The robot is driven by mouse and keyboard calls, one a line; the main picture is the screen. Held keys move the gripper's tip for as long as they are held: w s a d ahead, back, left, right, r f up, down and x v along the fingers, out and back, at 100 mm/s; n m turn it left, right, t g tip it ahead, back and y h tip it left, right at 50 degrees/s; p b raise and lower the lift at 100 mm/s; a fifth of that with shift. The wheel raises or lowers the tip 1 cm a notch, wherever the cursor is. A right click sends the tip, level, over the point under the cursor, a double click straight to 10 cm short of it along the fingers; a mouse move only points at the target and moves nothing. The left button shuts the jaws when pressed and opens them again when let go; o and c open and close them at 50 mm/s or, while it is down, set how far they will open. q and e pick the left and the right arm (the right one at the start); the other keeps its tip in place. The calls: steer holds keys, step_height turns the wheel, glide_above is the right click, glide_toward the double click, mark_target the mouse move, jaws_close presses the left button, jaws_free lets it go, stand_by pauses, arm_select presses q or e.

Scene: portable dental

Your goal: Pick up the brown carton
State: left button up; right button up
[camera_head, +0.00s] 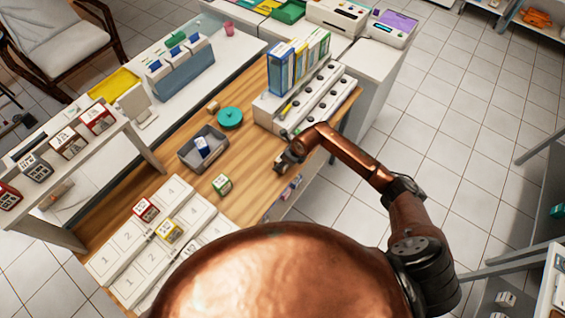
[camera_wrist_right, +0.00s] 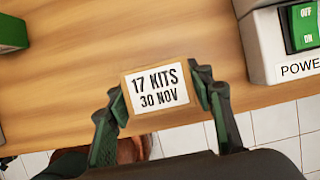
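The brown carton (camera_wrist_right: 160,88) shows in the right wrist view with a white label reading "17 KITS 30 NOV". My right gripper (camera_wrist_right: 161,97) has one finger against each side of it, with no clear gap, so it looks shut on the carton. In the head view my right gripper (camera_head: 283,162) is low over the right edge of the wooden counter (camera_head: 248,180). The carton is mostly hidden by the gripper there, and I cannot tell whether it is off the surface. My left gripper is out of view.
A white power-switch unit (camera_head: 310,100) with blue boxes stands close behind the gripper. A green box (camera_head: 222,184), grey bin (camera_head: 185,157), teal round object (camera_head: 230,117) and another small brown box (camera_head: 213,106) are to the left. Numbered trays (camera_head: 120,265) are nearer.

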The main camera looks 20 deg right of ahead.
steer(key=c, duration=0.7)
steer(key=shift+r, duration=0.1)
